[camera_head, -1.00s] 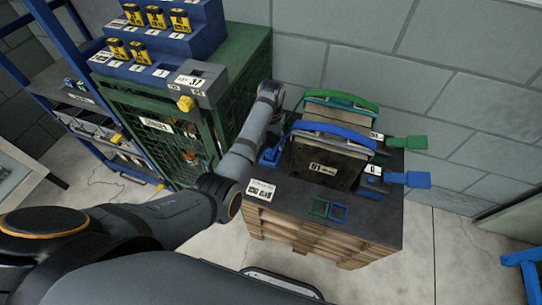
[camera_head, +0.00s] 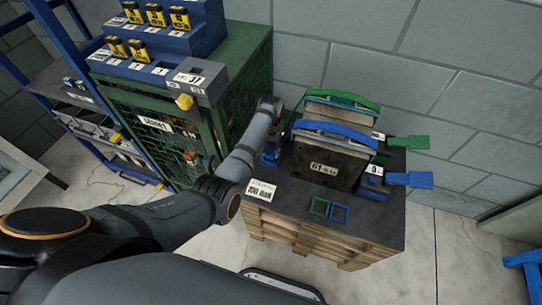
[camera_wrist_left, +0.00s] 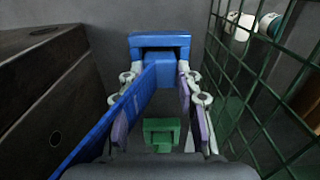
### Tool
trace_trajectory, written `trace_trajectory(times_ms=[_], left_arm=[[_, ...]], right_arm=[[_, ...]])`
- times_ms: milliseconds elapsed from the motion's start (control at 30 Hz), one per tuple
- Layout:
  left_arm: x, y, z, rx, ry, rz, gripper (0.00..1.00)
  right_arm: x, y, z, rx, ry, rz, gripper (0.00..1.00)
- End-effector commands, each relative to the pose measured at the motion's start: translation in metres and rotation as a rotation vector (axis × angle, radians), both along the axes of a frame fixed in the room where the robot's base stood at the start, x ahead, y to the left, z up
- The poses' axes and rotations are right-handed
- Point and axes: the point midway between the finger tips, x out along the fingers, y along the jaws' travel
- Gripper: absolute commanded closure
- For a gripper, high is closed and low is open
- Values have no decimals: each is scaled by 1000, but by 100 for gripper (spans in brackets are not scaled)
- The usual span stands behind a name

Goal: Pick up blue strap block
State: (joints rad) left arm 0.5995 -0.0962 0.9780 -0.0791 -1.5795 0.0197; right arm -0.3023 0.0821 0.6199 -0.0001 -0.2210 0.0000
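The blue strap block (camera_wrist_left: 160,43) is in the upper middle of the left wrist view, with a flat blue strap (camera_wrist_left: 110,122) running from it toward the lower left. In the head view its blue (camera_head: 268,157) shows at the left side of the mould. My left gripper (camera_wrist_left: 157,80) points at it, fingers apart on either side of its stem. Whether the pads touch it I cannot tell. In the head view my left gripper (camera_head: 276,138) is mostly hidden behind my forearm. My right gripper is not in view.
The dark mould (camera_head: 322,165) stands on a pallet stack (camera_head: 300,235), with blue (camera_head: 336,130) and green (camera_head: 343,98) straps over it. Blue (camera_head: 410,179) and green (camera_head: 409,142) tabs stick out right.

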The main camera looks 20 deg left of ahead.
Motion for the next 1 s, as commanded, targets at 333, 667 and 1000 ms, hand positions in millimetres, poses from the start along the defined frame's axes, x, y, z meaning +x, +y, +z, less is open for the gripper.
trace_trajectory(times_ms=[333, 667, 1000], left_arm=[[0, 0, 1, 0, -1, 0, 94], [1, 0, 60, 0, -4, 0, 94], [0, 0, 100, 0, 0, 0, 94]], right_arm=[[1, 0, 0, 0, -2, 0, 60], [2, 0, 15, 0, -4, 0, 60], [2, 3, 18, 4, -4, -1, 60]])
